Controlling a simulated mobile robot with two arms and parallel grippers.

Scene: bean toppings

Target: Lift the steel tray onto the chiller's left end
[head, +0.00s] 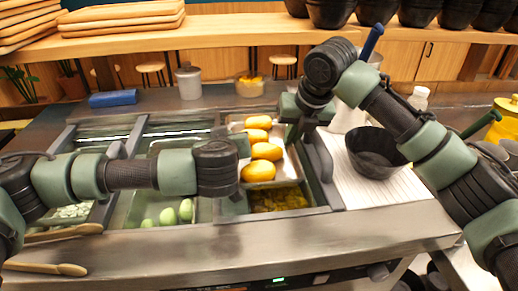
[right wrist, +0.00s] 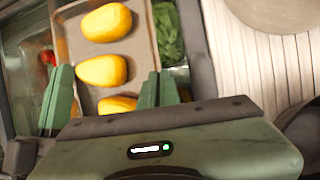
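The steel tray (head: 289,168) holds a row of yellow, mango-like fruits (head: 258,171) and lies over the right part of the chiller (head: 150,232). It also shows in the right wrist view (right wrist: 142,52). My right gripper (head: 294,130) is at the tray's far right side. In the right wrist view, its two green fingers (right wrist: 108,95) are spread wide with the tray and fruits between and beyond them; contact cannot be told. My left gripper (head: 240,150) is by the tray's left side, mostly hidden behind its own wrist, so its fingers cannot be made out.
The chiller's left bins hold green items (head: 168,216). A bin of yellow pieces (head: 278,199) is in front of the tray. A black bowl (head: 374,152) stands on a white board at the right. Wooden spoons (head: 45,268) lie at the front left. A blue block (head: 113,99) lies behind.

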